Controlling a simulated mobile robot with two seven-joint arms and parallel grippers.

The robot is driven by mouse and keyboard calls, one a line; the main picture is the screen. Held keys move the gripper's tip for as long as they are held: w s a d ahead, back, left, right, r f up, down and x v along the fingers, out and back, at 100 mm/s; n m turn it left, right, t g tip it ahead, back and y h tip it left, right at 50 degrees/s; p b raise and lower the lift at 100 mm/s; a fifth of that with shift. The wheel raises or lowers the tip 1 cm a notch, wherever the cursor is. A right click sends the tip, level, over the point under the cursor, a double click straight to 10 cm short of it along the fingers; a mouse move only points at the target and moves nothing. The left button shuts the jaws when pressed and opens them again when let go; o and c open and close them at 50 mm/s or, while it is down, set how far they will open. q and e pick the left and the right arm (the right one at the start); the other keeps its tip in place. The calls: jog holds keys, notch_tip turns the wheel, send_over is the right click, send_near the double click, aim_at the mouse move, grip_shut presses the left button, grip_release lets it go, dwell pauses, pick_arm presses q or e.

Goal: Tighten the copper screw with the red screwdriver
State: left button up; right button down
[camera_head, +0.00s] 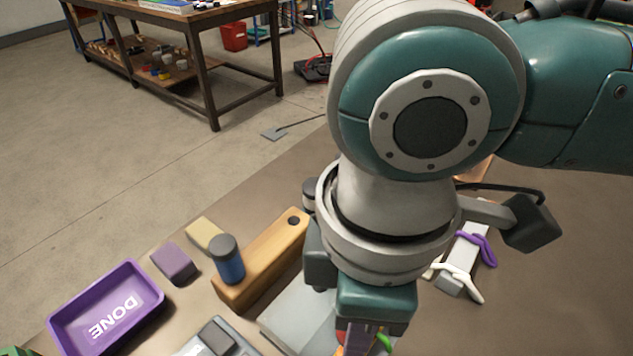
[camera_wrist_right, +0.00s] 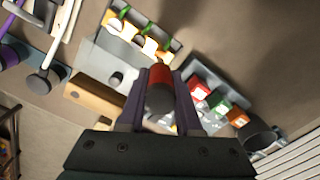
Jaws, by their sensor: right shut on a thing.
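My right gripper (camera_head: 362,340) points down over the bench at the bottom of the head view. In the right wrist view the gripper (camera_wrist_right: 160,88) is shut on the red screwdriver (camera_wrist_right: 160,75), which shows a red part and a dark grey rounded end between the two fingers. A sliver of red shows beside the fingers in the head view. The screwdriver's tip is hidden. I cannot pick out the copper screw in either view. My left gripper is not in view.
A wooden block (camera_head: 262,265) with one empty hole holds a blue-handled tool (camera_head: 229,262). A purple DONE tray (camera_head: 62,322), a purple block (camera_head: 175,263) and a yellow block (camera_head: 204,234) lie left. A grey rack (camera_wrist_right: 215,78) with coloured blocks shows in the wrist view.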

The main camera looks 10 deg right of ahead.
jog(key=shift+p, duration=0.3)
jog(key=shift+f+b, duration=0.3)
jog(key=shift+f, duration=0.45)
dwell(0.9)
jog(key=shift+r+m+p, duration=0.15)
jog(key=shift+m+p, duration=0.15)
jog(key=shift+p, duration=0.1)
jog(key=shift+m+p, duration=1.1)
jog(key=shift+m, duration=0.1)
jog(key=shift+m+p, duration=0.35)
jog(key=shift+m, duration=0.15)
